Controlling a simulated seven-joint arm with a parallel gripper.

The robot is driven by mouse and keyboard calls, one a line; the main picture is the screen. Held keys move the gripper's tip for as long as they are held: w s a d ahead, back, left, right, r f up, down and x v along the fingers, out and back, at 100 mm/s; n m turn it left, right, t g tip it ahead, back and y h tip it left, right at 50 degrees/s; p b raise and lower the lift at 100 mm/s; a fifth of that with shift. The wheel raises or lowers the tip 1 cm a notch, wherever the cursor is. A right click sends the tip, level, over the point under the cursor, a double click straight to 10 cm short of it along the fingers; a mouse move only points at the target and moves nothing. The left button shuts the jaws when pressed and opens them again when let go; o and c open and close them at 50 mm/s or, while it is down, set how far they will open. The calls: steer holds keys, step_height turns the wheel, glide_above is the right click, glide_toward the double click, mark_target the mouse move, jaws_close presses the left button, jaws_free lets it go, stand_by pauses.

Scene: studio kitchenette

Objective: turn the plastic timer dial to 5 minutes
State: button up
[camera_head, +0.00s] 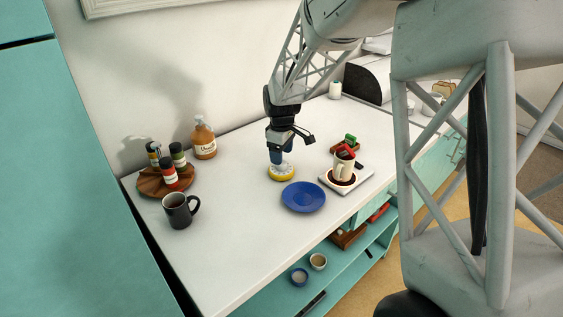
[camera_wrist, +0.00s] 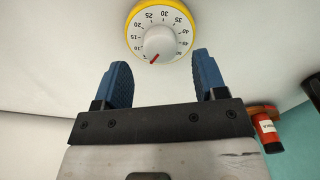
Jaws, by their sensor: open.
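The timer (camera_head: 281,174) is a round yellow-rimmed base with a white numbered face and a pale knob, standing on the white counter. In the wrist view the timer (camera_wrist: 161,27) is at the top, partly cut off by the frame. A red mark on its knob points to the lower left edge of the dial; the number it points at is too small to read surely. My gripper (camera_head: 279,157) is above the timer, pointing down. In the wrist view my gripper (camera_wrist: 161,66) has its two blue fingers apart, with nothing between the tips, and the knob lies beyond them.
A blue plate (camera_head: 303,197) lies just in front of the timer. A cream mug (camera_head: 343,168) stands on a tray to the right. A black mug (camera_head: 180,210), a wooden board with several jars (camera_head: 169,177) and an amber bottle (camera_head: 203,140) are at left.

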steer(key=shift+f, duration=1.85)
steer(key=shift+c, duration=0.4)
steer(key=c, duration=0.8)
steer(key=shift+c, duration=0.3)
steer(key=shift+m, duration=0.4)
steer(key=o, duration=0.9)
steer(key=shift+o, duration=0.2)
